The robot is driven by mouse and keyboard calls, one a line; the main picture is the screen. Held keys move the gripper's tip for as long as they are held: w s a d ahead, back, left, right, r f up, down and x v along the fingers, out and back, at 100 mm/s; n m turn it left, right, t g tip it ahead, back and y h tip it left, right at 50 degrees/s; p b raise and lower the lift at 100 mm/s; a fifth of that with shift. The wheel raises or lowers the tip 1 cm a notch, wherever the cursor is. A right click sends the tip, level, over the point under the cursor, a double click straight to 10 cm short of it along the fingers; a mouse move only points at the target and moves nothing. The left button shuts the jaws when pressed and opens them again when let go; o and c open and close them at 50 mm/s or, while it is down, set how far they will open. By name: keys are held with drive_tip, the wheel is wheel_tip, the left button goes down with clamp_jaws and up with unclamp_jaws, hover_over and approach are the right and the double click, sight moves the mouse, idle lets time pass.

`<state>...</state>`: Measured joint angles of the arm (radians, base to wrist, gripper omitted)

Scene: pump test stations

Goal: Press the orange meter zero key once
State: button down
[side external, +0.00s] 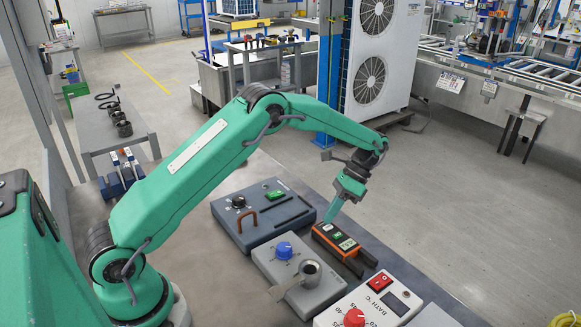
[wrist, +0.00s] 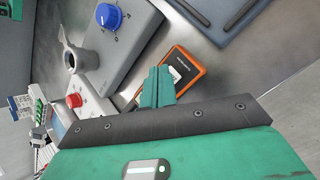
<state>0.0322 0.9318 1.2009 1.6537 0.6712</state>
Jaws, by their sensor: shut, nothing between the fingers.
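The orange meter (side external: 338,240) lies on the bench, with a dark face, a small display and small keys. My gripper (side external: 331,218) is shut and empty, its fingertips pointing down at the meter's far end. I cannot tell whether the tips touch it. In the wrist view the orange meter (wrist: 180,70) is partly hidden behind the shut fingers of my gripper (wrist: 158,73). The zero key cannot be told apart from the other keys in either view.
A blue-grey box with a green switch (side external: 275,195) is left of the meter. A grey box with a blue knob (side external: 284,250) and a metal cup is nearer. A white bath unit (side external: 380,297) has a red knob and red switch. The bench edge is close to the meter's right.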

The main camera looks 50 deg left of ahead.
sight(331, 226)
drive_tip(key=shift+d+f, duration=0.15)
drive_tip(key=shift+f, duration=0.7)
idle(1.8)
drive_tip(key=shift+r, duration=0.85)
drive_tip(key=shift+r, duration=0.15)
drive_tip(key=shift+r, duration=2.35)
drive_tip(key=shift+r, duration=0.1)
